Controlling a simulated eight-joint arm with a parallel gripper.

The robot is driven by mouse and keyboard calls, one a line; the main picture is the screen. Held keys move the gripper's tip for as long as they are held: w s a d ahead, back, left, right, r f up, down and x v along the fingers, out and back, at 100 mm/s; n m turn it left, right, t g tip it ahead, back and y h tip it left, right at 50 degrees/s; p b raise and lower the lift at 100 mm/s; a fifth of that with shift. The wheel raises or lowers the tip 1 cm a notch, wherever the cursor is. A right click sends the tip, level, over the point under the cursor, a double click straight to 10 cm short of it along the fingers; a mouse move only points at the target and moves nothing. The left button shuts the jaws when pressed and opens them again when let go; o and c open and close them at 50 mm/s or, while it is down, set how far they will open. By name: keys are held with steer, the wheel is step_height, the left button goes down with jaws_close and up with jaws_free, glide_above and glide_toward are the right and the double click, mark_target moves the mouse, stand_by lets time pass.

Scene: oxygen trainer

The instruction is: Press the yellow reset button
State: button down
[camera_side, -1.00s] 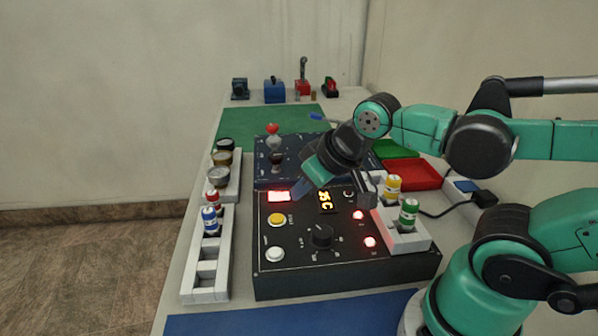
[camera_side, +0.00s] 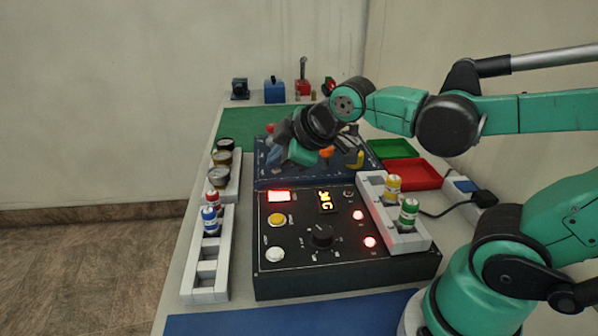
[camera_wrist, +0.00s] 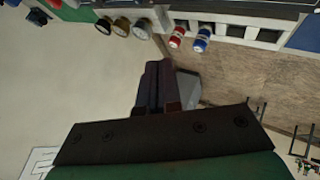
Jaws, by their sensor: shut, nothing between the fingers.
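The yellow button (camera_side: 277,219) is on the left part of the black control panel (camera_side: 345,275), above a white button (camera_side: 274,254). Nothing covers it in the side view. My gripper (camera_side: 273,158) is over the blue board behind the panel, up and back from the yellow button and not touching it. In the wrist view my gripper's fingers (camera_wrist: 156,86) are together and empty. The yellow button cannot be made out in the wrist view.
A white rack (camera_side: 207,284) with red and blue bottles stands left of the panel. Another rack (camera_side: 411,241) holds yellow and green bottles at the right.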

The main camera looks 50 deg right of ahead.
mark_target(281, 219)
steer(key=shift+f, duration=4.4)
steer(key=shift+f, duration=0.15)
steer(key=shift+f, duration=0.25)
steer(key=shift+f, duration=0.4)
steer(key=shift+r, duration=0.8)
steer(key=shift+r, duration=2.55)
